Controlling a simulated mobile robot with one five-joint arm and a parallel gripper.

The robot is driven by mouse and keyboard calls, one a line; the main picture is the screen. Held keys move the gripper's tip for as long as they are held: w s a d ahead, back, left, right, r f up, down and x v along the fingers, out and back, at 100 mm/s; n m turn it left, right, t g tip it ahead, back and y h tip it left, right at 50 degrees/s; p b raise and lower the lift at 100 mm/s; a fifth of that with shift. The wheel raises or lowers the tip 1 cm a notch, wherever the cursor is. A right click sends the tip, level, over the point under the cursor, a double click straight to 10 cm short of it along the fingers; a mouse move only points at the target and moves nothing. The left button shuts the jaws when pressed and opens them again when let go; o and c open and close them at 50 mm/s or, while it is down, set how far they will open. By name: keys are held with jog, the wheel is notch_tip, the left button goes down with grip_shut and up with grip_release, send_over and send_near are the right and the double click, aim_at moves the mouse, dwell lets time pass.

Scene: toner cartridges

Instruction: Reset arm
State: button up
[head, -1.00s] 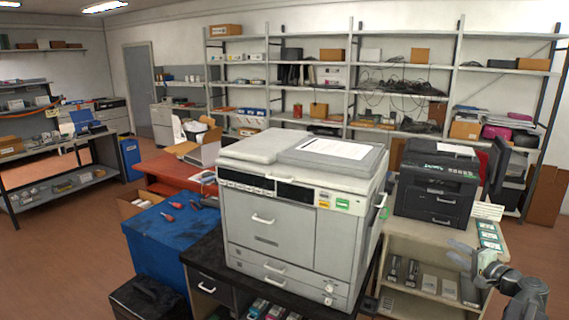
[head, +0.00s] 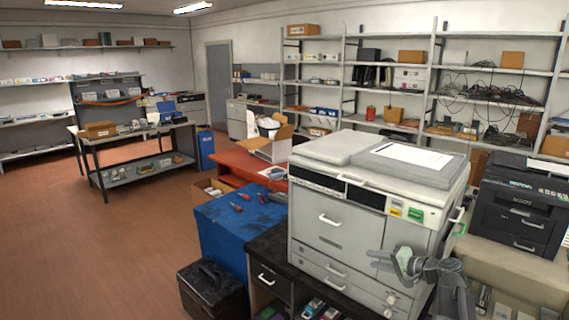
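My gripper (head: 388,262) shows at the lower right of the head view, at the end of my grey arm. It stands out in front of the lower right part of the large white copier (head: 330,225). Its fingers point to the left. They look spread apart, with nothing seen between them. I cannot tell the distance from the gripper to the copier.
A black printer (head: 518,205) sits on a beige cabinet (head: 470,252) at right. A blue box (head: 225,228) with red-handled tools and a black case (head: 212,288) stand left of the copier. A red table (head: 238,165) is behind. Open floor (head: 100,245) lies at left.

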jog(key=s+a+f+n+g, duration=0.2)
jog(key=a+f, duration=0.1)
jog(key=a, duration=0.5)
jog(key=s+a+f+n+g+h, duration=0.1)
jog(key=s+a+f+n+g, duration=0.15)
jog(key=a, duration=0.55)
jog(key=s+a+f+n+g, duration=0.2)
jog(key=s+a+f+g, duration=0.15)
jog(key=a, duration=0.45)
jog(key=s+f+n+g+h, duration=0.1)
jog(key=s+f+n+h, duration=0.1)
jog(key=s+f+h, duration=0.3)
jog(key=s+d+f+g+h, duration=0.1)
jog(key=s+d+h, duration=0.1)
jog(key=s+d, duration=0.2)
jog(key=d, duration=0.3)
jog(key=shift+s+d+m+g, duration=0.2)
jog(key=shift+s+m+g, duration=0.15)
jog(key=shift+s+g, duration=0.05)
